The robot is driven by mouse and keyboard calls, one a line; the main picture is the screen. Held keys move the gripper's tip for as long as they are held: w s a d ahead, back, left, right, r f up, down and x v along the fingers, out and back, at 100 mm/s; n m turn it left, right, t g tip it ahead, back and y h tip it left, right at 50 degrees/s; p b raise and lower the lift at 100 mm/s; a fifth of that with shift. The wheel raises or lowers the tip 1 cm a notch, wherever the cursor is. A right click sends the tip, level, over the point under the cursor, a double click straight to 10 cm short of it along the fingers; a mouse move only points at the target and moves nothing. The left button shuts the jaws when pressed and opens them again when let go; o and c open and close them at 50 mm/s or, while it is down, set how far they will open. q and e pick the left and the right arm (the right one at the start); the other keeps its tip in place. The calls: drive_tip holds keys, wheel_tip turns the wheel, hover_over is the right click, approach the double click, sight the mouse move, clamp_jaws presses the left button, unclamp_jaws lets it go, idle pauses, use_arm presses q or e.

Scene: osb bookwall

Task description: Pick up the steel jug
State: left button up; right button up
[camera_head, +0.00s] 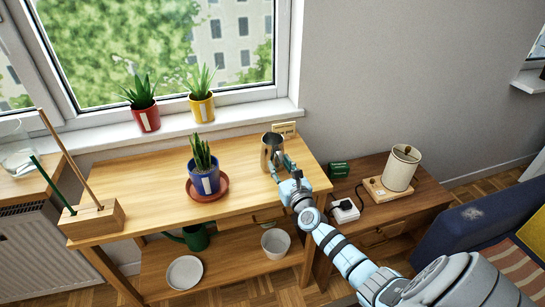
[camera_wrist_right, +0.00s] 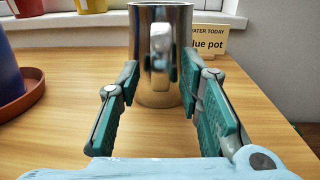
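The steel jug (camera_head: 268,149) stands upright near the back right of the wooden table (camera_head: 150,170). In the right wrist view the jug (camera_wrist_right: 146,80) is straight ahead, with its handle (camera_wrist_right: 160,45) facing me. My right gripper (camera_head: 281,170) is low at the jug's near side. In the wrist view its fingers (camera_wrist_right: 160,85) are spread, and their tips reach the jug's left and right edges. I cannot tell whether they touch it. The jug's lower right is partly hidden by my gripper in the head view. My left gripper is not in view.
A blue pot (camera_head: 206,182) with a plant stands on a red saucer (camera_head: 221,194) left of the jug. A small sign (camera_head: 284,128) stands behind the jug. A wooden block with sticks (camera_head: 92,221) is at the left end. A lamp (camera_head: 401,168) stands on the right side table.

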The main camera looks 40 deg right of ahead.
drive_tip(key=shift+s+r, duration=0.1)
clamp_jaws()
